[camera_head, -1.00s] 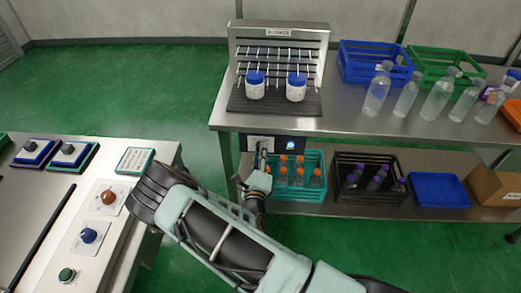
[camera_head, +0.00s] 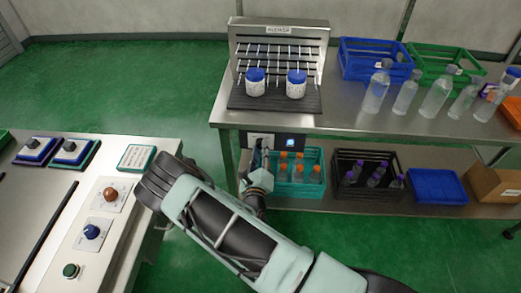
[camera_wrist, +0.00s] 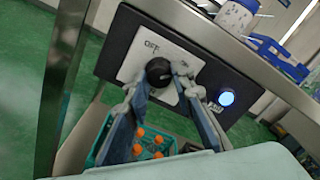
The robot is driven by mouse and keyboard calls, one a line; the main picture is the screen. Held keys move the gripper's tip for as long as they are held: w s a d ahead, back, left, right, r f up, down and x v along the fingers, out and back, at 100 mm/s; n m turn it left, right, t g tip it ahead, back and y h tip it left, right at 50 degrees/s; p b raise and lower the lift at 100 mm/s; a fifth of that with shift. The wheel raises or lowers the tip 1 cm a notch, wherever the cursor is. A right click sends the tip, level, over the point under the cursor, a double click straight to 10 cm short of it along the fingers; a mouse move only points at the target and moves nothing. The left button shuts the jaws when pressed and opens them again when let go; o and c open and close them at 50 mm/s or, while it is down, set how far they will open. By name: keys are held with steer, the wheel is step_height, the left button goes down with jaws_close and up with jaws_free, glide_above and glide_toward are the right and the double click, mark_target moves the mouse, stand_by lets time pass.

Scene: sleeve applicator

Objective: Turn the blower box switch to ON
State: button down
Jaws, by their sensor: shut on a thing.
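The blower box (camera_wrist: 205,72) is a dark box fixed under the front edge of the steel table; it also shows in the head view (camera_head: 285,153). Its switch is a round black knob (camera_wrist: 158,71) on a white plate marked OFF at upper left, with partly hidden lettering at upper right. My gripper (camera_wrist: 163,82) is shut on the knob, one finger on each side. The exact angle of the knob is hard to tell. A round blue light (camera_wrist: 226,98) on the box glows. In the head view my gripper (camera_head: 265,150) largely hides the switch.
The table leg (camera_wrist: 62,90) stands left of the box. A teal crate (camera_head: 300,187) of orange-capped bottles sits on the shelf below. The rack (camera_head: 278,45) and two blue-lidded jars (camera_head: 255,88) stand above. A control panel (camera_head: 110,195) is at left. Green floor is open between the tables.

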steer(key=c, duration=1.7)
jaws_free()
steer(key=shift+o, duration=0.2)
steer(key=s, duration=1.2)
steer(key=shift+a, duration=0.25)
